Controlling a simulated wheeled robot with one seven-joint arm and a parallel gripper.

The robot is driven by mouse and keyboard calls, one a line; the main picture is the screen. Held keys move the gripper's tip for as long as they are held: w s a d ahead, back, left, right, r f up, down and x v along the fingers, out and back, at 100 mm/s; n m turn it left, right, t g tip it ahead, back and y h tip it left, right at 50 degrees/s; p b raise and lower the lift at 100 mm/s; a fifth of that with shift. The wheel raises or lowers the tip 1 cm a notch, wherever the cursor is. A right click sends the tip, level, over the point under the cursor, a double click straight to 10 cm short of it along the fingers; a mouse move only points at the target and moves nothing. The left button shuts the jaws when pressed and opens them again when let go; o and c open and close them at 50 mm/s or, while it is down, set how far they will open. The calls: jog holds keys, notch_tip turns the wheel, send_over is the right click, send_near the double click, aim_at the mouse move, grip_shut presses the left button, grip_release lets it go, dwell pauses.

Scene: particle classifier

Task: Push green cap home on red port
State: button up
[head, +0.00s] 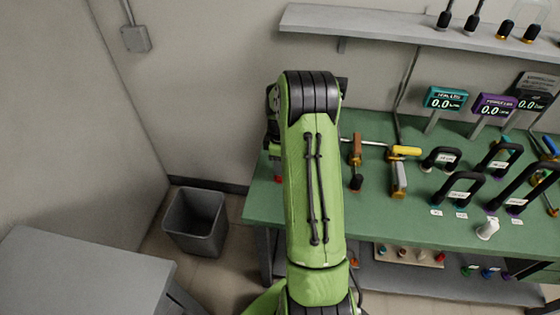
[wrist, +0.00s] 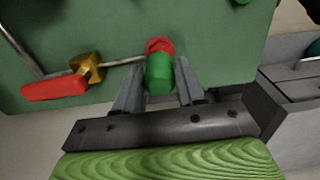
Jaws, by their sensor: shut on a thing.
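In the wrist view the green cap (wrist: 160,76) sits between the two grey fingers of my gripper (wrist: 158,88), which is shut on it. The red port (wrist: 159,46) is just beyond the cap, in line with it, at the end of a thin metal pipe. The cap's far end meets or overlaps the red port; I cannot tell how far it is seated. In the head view my own green arm hides the gripper, cap and port.
A brass valve with a red handle (wrist: 55,88) is left of the port, along the pipe, on a green panel (wrist: 215,50). In the head view, a green workbench (head: 400,220) holds a yellow-handled valve (head: 405,151) and several black handles. A grey bin (head: 196,222) stands on the floor.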

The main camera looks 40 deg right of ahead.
jog(key=shift+f+b, duration=0.85)
jog(key=shift+f, duration=0.45)
jog(key=o, duration=1.1)
notch_tip(320, 180, up, 16)
jog(key=p, duration=0.3)
jog(key=shift+f+p, duration=0.1)
jog(key=shift+p, duration=0.2)
